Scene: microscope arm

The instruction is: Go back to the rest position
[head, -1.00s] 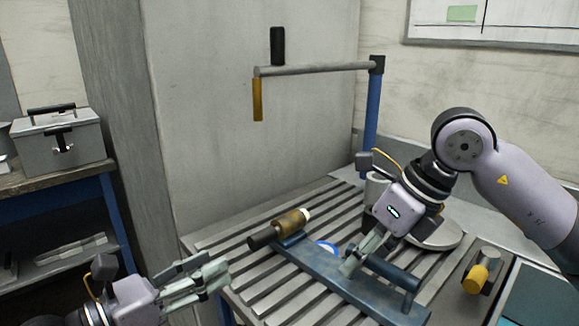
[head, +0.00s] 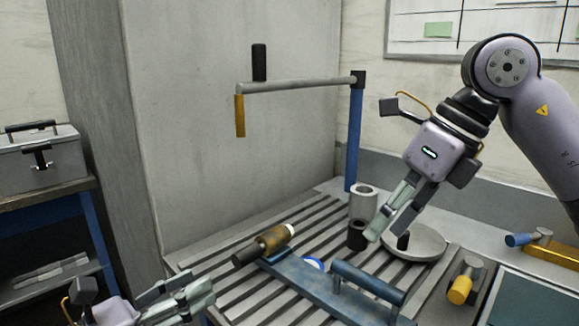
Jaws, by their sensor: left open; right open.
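My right gripper (head: 391,222) is open and empty, raised above the slatted table near the round grey disc (head: 428,243). My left gripper (head: 190,303) is open and empty at the lower left, beside the table's near left edge. The microscope arm is a grey horizontal bar (head: 300,84) on a blue post (head: 354,140), with a black knob (head: 259,62) on top and a yellow piece (head: 240,116) hanging from its left end. Neither gripper touches it.
A grey toolbox (head: 40,160) stands on a side bench at left.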

